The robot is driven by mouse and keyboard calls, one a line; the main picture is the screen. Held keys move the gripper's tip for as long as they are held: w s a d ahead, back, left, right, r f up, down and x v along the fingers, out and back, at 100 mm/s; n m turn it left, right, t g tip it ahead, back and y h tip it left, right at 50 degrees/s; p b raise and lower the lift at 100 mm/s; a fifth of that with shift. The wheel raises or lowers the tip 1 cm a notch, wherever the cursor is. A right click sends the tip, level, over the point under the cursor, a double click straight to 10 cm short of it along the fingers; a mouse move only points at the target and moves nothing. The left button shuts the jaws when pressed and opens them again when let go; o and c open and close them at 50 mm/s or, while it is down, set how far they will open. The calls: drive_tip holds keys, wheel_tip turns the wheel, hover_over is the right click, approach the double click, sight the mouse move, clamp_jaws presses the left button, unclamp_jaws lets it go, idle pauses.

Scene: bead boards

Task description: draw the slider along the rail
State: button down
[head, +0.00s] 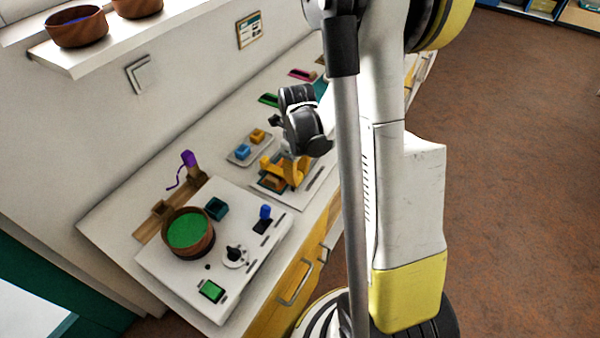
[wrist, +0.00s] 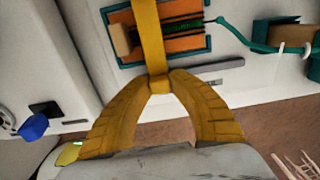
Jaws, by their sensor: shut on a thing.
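The rail panel is an orange inset with a teal frame (wrist: 206,42) on a pale board. In the wrist view a green strip with dark lines runs along it, and a tan wooden block (wrist: 122,40), apparently the slider, sits at its left end. My yellow gripper (wrist: 160,84) is shut, its fingers converging in front of the panel. One yellow strip crosses over the panel beside the block. The fingers cover the actual contact, so the grip is partly hidden. In the head view my gripper (head: 284,178) is low over this board, with the tan block beneath it.
Left of it is a larger white board with a green-filled wooden bowl (head: 188,232), a blue knob (head: 265,212) and a black dial (head: 235,253). A small tray (head: 240,156) with blue and yellow blocks lies behind. A teal rod and holder (wrist: 275,35) stand at the right.

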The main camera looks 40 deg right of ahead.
drive_tip(key=c, duration=1.5)
unclamp_jaws()
drive_tip(key=shift+s+a, duration=0.1)
drive_tip(key=shift+a, duration=0.2)
drive_tip(key=shift+o, duration=0.2)
drive_tip(key=shift+d+r, duration=0.1)
drive_tip(key=shift+r, duration=0.05)
drive_tip(key=shift+r, duration=0.3)
wheel_tip(320, 180, up, 11)
drive_tip(key=shift+r, duration=0.1)
